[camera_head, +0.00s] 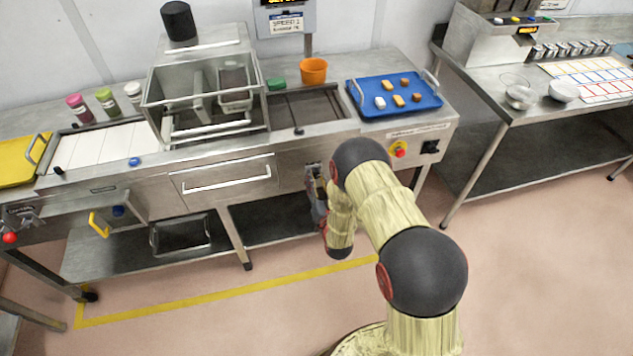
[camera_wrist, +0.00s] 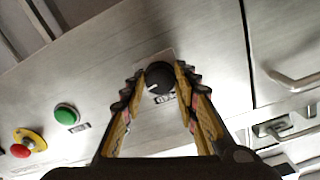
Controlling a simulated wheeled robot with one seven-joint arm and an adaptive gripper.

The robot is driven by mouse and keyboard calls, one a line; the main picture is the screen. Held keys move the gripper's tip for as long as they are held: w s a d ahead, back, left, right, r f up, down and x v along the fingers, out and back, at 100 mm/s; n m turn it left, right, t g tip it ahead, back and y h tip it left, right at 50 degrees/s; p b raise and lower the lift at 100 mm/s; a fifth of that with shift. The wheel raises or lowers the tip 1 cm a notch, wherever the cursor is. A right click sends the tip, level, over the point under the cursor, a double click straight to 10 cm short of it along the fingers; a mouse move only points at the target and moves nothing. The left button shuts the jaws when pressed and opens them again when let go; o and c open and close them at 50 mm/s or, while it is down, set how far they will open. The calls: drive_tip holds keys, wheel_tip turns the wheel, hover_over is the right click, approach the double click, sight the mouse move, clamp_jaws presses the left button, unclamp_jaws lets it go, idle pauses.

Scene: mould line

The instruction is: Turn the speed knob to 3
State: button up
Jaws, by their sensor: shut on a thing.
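The speed knob (camera_wrist: 160,77) is round and black, on the metal front panel in the wrist view. A short white mark on it points to the lower left in that view. My gripper (camera_wrist: 160,74) has one finger on each side of the knob and is shut on it. In the head view my gripper (camera_head: 314,186) is at the front panel, right of the drawer, and the knob is hidden behind my arm. The display sign (camera_head: 287,22) above the machine reads SPEED 1, with a smaller line I cannot read.
A green button (camera_wrist: 66,113) and a red emergency button (camera_wrist: 21,150) on yellow sit left of the knob. A drawer handle (camera_wrist: 292,82) is to the right. A blue tray (camera_head: 365,106) with several small pieces and an orange cup (camera_head: 313,71) stand on top.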

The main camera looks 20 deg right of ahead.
drive_tip(key=m+b, duration=0.1)
drive_tip(key=m, duration=0.2)
drive_tip(key=shift+m, duration=0.3)
drive_tip(key=shift+r+m+b, duration=0.1)
drive_tip(key=shift+m+b, duration=0.65)
drive_tip(key=shift+m, duration=1.25)
drive_tip(key=o, duration=1.2)
drive_tip(key=shift+c, duration=0.2)
drive_tip(key=s, duration=1.2)
